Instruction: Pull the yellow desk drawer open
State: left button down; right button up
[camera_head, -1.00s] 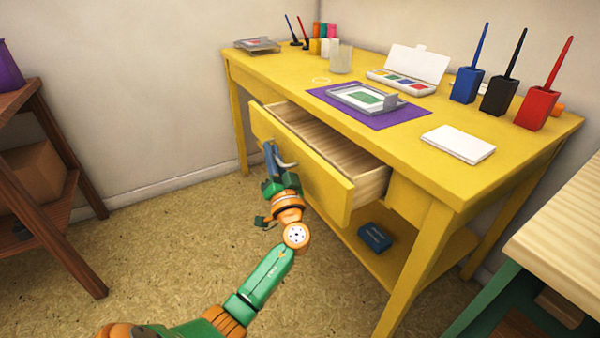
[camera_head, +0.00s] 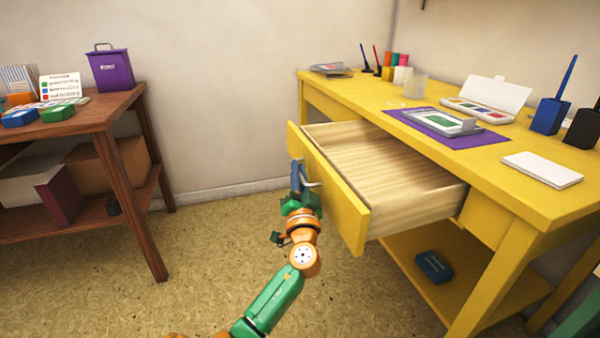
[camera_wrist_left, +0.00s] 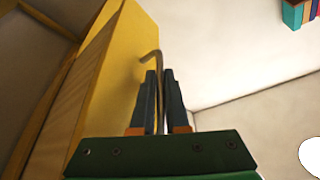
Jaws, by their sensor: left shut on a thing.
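The yellow desk (camera_head: 490,185) stands along the wall at the right in the head view. Its yellow drawer (camera_head: 345,205) is pulled well out, and its pale wooden inside (camera_head: 385,165) shows and looks empty. My left gripper (camera_head: 301,172) is at the drawer's front, shut on the grey metal handle (camera_head: 313,184). In the left wrist view the two dark fingers (camera_wrist_left: 160,95) close around the handle's bar (camera_wrist_left: 152,56), next to the yellow drawer front (camera_wrist_left: 115,75). My right gripper is not in view.
A brown wooden shelf (camera_head: 143,150) at the left holds a purple bin (camera_head: 110,70) and inkpads. The desk top carries a purple mat (camera_head: 404,117), a white pad (camera_head: 542,169) and ink pots. A blue box (camera_head: 433,266) lies on the desk's lower shelf. The floor before the drawer is free.

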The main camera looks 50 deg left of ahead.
pick_arm(q)
jog(key=c, duration=1.2)
grip_release()
jog(key=v, duration=0.7)
jog(key=shift+b, duration=0.35)
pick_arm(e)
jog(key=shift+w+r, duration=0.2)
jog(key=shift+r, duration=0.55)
pick_arm(q)
jog(key=shift+f, duration=0.1)
